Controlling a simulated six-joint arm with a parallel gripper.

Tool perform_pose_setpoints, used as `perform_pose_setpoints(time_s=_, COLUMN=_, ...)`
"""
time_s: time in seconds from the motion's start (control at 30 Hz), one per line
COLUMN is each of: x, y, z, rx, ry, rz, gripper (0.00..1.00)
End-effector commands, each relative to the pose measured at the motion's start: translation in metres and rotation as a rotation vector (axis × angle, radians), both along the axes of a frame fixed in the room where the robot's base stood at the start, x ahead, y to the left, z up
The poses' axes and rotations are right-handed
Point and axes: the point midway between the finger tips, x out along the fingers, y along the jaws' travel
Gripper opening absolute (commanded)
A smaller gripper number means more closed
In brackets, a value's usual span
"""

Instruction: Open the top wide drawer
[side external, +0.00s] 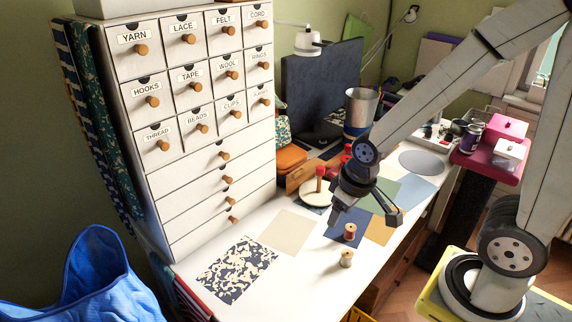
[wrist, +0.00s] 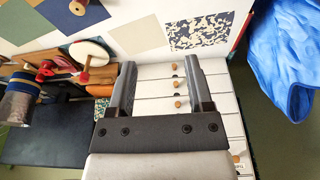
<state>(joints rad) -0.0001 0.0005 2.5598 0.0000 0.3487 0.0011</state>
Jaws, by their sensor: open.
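The white drawer cabinet (side external: 160,190) stands at the left of the table in the side view. Below its small labelled drawers are several wide drawers, all flush and shut. The top wide drawer (side external: 190,172) has a round wooden knob (side external: 224,155). My gripper (side external: 366,214) is open and empty, above the table to the right of the cabinet and apart from it. In the wrist view my gripper (wrist: 160,64) spreads its fingers with wooden knobs (wrist: 177,83) of the wide drawers showing between them. I cannot tell there which knob is the top one; the gripper body hides part of the front.
A white round dish with a red-topped post (side external: 318,190) and thread spools (side external: 350,232) stand on the table near my gripper. Flat fabric sheets (side external: 286,230) lie before the cabinet. A blue bag (side external: 95,275) is at the lower left. Space before the drawer fronts looks clear.

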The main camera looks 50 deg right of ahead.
Motion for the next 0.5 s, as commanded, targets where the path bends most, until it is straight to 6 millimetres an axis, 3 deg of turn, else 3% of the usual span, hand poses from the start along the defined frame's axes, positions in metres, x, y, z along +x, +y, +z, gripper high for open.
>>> perform_pose_setpoints(time_s=0.27, x=0.025, y=0.001, z=-0.003, rx=0.027, ry=-0.077, rz=-0.087, gripper=0.65)
perform_pose_setpoints(time_s=0.5, x=0.083, y=0.004, z=-0.007, rx=0.122, ry=-0.271, rz=-0.299, gripper=0.65)
